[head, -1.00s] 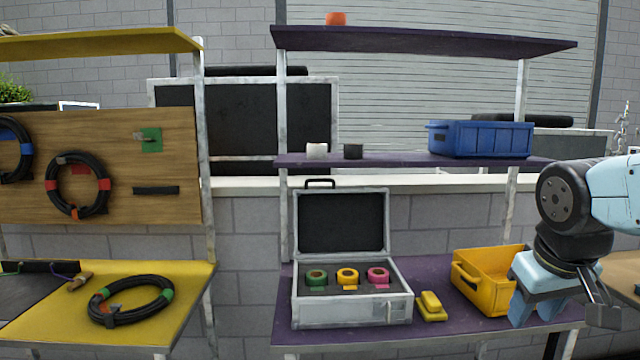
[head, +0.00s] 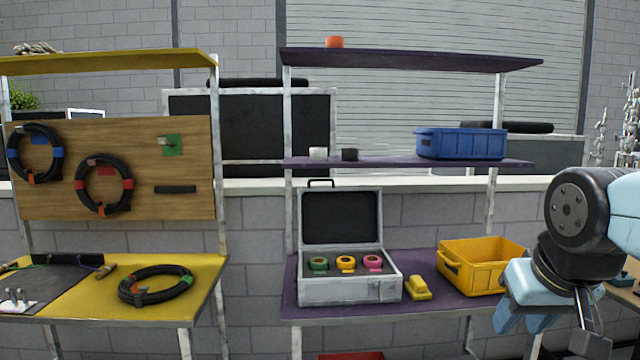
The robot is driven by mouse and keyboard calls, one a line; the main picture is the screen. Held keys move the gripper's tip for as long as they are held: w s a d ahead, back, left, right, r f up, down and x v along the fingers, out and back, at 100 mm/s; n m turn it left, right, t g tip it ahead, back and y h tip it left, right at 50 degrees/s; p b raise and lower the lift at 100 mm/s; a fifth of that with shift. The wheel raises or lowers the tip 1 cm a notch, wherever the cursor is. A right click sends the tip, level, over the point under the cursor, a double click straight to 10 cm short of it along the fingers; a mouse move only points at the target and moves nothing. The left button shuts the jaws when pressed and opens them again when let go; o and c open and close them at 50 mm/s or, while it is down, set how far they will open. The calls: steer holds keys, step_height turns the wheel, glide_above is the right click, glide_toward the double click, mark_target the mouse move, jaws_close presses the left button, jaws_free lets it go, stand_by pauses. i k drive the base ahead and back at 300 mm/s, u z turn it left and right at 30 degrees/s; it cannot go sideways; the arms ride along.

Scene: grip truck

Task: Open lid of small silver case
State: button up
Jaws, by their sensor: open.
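The small silver case (head: 349,291) stands on the lower purple shelf. Its lid (head: 341,217) is raised upright at the back, with a black handle on its top edge. Inside, a green roll (head: 318,263), a yellow roll (head: 345,263) and a pink roll (head: 373,262) sit in a dark insert. My gripper (head: 545,325) hangs at the lower right, open, well to the right of the case and apart from it. Its fingers are partly cut off or seen at an angle.
A yellow block (head: 418,288) and a yellow bin (head: 482,270) lie between the case and my gripper. A blue bin (head: 474,144) stands on the middle shelf. A yellow workbench (head: 90,300) with a coiled cable (head: 157,285) is at the left.

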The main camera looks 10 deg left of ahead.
mark_target(333, 217)
steer(key=z, duration=0.15)
steer(key=i, duration=0.1)
steer(key=u, duration=2.65)
steer(key=i, duration=0.65)
steer(key=z, duration=3.4)
steer(key=k, duration=0.1)
steer(key=u, duration=1.4)
steer(key=i, duration=0.2)
steer(key=z, duration=0.25)
